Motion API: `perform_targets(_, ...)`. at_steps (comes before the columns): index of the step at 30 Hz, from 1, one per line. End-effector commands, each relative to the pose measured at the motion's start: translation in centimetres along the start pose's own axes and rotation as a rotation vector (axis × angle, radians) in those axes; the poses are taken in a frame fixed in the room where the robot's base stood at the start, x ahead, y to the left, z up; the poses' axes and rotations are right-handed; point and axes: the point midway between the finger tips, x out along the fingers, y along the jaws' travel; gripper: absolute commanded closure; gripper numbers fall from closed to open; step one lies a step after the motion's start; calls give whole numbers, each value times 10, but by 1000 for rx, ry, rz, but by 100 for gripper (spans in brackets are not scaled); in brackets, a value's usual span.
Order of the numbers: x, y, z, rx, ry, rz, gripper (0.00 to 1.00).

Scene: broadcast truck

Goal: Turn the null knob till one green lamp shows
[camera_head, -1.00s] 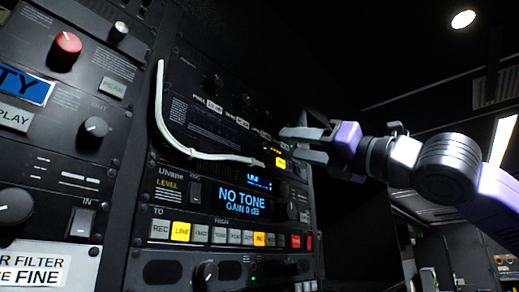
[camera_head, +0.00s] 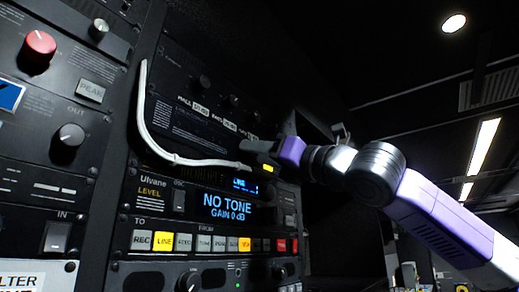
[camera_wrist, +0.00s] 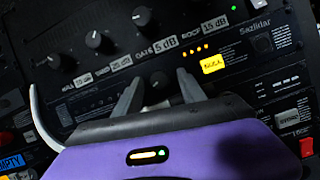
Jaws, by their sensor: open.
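A dark round knob (camera_wrist: 158,80), likely the null knob, sits on the rack panel between my gripper's fingers in the wrist view. My gripper (camera_wrist: 160,76) is open, with one finger on each side of the knob; I cannot tell whether either touches it. In the head view my gripper (camera_head: 252,152) is close against the panel and hides the knob. A short row of amber lamps (camera_wrist: 196,48) glows right of the knob, above a lit yellow button (camera_wrist: 213,64). No green lamp shows in that row.
A white curved cable or handle (camera_head: 150,125) arches in front of the panel, its lower end near my gripper. Several other knobs (camera_wrist: 93,39) line the panel above. A display reading NO TONE (camera_head: 226,206) and lit buttons (camera_head: 165,240) are below. Open space lies to the right.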

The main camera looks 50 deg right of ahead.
Motion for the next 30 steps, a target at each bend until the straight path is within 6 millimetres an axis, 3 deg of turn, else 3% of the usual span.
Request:
perform_targets(7, 1, 0, 0, 0, 0, 0, 52)
perform_targets(15, 1, 0, 0, 0, 0, 0, 100)
perform_targets(30, 0, 2, -1, 100, -5, -37, 100)
